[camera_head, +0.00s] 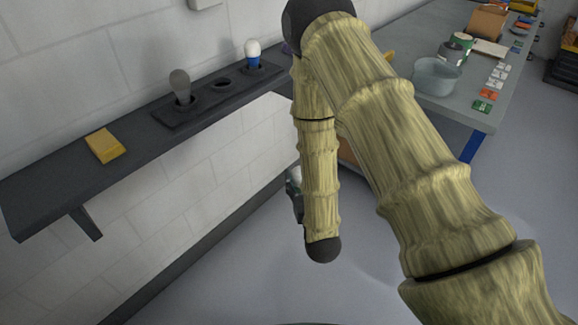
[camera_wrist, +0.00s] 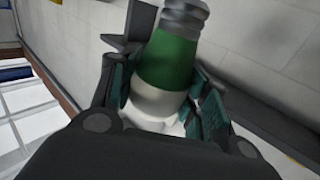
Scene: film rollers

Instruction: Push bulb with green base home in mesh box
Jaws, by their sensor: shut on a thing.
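In the wrist view, my gripper (camera_wrist: 162,92) is shut on the bulb with green base (camera_wrist: 170,62). The teal finger pads are on both sides of its white glass part. The green band and grey metal cap point away from my palm, toward the top of the view. In the head view, my gripper (camera_head: 294,188) is mostly hidden behind my arm, below the wall shelf's front edge. I cannot make out the mesh box for certain. A white grid with a brown edge (camera_wrist: 22,118) shows at the left of the wrist view.
A dark wall shelf (camera_head: 50,190) bears a yellow block (camera_head: 104,146) and a black holder (camera_head: 205,101). The holder has a grey bulb (camera_head: 181,85), an empty hole (camera_head: 222,83) and a blue-based bulb (camera_head: 253,53). A grey table (camera_head: 455,112) with a clear bowl (camera_head: 437,77) stands right.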

